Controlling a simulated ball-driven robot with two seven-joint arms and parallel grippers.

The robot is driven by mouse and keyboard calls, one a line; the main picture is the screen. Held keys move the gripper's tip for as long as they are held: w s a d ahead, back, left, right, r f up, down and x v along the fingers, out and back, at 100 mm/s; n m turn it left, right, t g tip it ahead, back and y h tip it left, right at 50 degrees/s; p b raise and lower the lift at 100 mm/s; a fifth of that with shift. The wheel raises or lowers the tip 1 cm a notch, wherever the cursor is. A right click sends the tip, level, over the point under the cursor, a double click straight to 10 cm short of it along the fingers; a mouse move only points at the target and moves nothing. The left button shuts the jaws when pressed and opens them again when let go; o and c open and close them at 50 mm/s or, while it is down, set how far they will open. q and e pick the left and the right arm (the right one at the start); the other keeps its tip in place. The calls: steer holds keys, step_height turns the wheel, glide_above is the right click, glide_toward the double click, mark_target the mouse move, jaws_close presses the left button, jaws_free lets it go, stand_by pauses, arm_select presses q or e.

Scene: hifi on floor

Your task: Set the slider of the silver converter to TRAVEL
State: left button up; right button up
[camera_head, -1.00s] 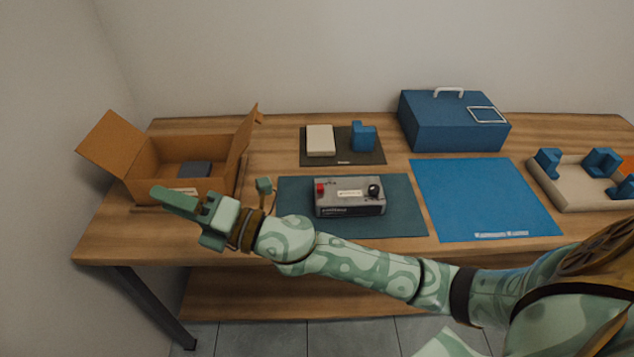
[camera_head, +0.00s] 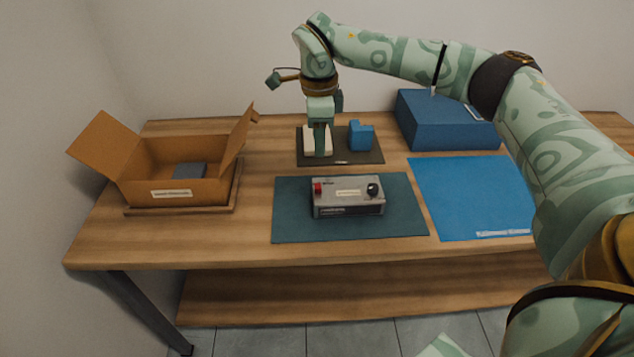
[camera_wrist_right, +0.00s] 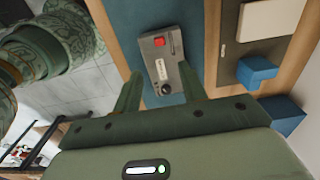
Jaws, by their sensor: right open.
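The silver converter (camera_head: 347,204) lies on a dark green mat (camera_head: 292,222) in the middle of the table. It has a red part (camera_head: 318,189) at its left, a pale label on top and a black knob (camera_head: 373,189) at its right. I cannot make out a slider or its setting. My right gripper (camera_head: 320,152) points down behind the converter, in front of the cream block. The right wrist view shows its open, empty fingers (camera_wrist_right: 160,88), with the converter (camera_wrist_right: 172,73) in sight between them and apart from them. My left gripper is not in view.
An open cardboard box (camera_head: 150,193) stands at the left. Behind the converter, a dark mat (camera_head: 372,158) carries a cream block (camera_head: 309,143) and a blue block (camera_head: 361,136). A blue case (camera_head: 440,125) stands at the back right. The blue mat (camera_head: 470,195) is bare where seen.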

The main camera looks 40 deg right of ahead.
mark_target(319, 185)
step_height(319, 185, down, 13)
steer(key=b, duration=0.3)
steer(key=shift+r+b, duration=0.15)
steer(key=shift+b, duration=0.25)
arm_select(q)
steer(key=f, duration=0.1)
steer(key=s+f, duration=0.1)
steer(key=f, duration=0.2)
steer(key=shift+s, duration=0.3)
arm_select(e)
jaws_close()
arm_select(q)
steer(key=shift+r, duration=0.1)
arm_select(e)
steer(key=shift+r, duration=0.1)
